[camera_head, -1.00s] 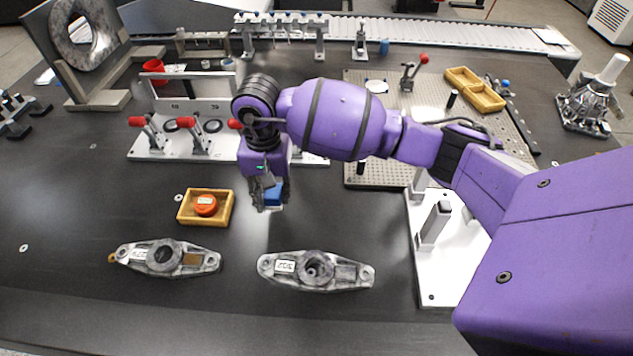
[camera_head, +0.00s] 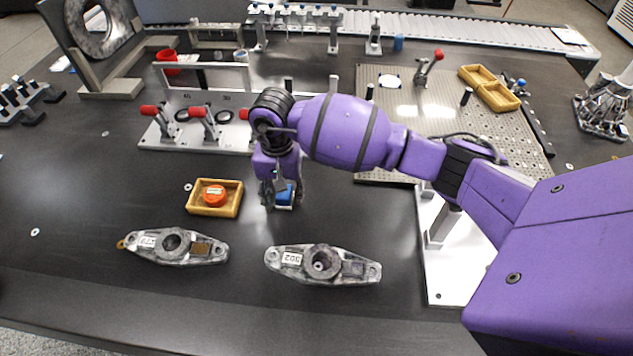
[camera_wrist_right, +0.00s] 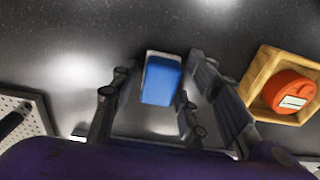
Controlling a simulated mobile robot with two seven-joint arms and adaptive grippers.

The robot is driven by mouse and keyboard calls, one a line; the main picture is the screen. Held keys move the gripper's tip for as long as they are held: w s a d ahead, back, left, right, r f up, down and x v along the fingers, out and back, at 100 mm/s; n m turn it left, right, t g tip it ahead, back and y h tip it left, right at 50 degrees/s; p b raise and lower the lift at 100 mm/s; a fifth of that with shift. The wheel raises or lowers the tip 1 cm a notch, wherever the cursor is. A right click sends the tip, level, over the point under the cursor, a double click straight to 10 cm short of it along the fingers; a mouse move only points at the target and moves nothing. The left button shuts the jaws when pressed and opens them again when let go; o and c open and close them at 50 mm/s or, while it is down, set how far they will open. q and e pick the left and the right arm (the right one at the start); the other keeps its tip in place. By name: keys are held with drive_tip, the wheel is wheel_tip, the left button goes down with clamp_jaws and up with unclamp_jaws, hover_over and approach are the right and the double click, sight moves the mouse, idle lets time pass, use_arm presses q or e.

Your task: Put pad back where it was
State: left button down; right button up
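A small blue block with a pale base, which I take to be the pad (camera_head: 285,193), is at my right gripper in the middle of the dark table. The right gripper (camera_head: 283,198) points down with one finger on each side of it. In the right wrist view the blue block (camera_wrist_right: 161,82) shows between the spread fingers (camera_wrist_right: 158,90), with a gap on both sides, so the gripper looks open around it. Whether the block's underside touches the table is hard to tell. My left gripper is not in view.
A wooden tray (camera_head: 231,208) with an orange round container (camera_head: 214,195) lies left of the gripper. Two metal castings, one (camera_head: 177,247) left and one (camera_head: 323,264) right, lie in front. A toggle-clamp fixture (camera_head: 190,143) stands behind. A perforated plate (camera_head: 430,105) is at back right.

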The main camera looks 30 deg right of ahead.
drive_tip(key=shift+w+a+r, duration=0.1)
drive_tip(key=shift+r, duration=0.1)
wheel_tip(320, 180, up, 12)
idle(0.6)
idle(0.7)
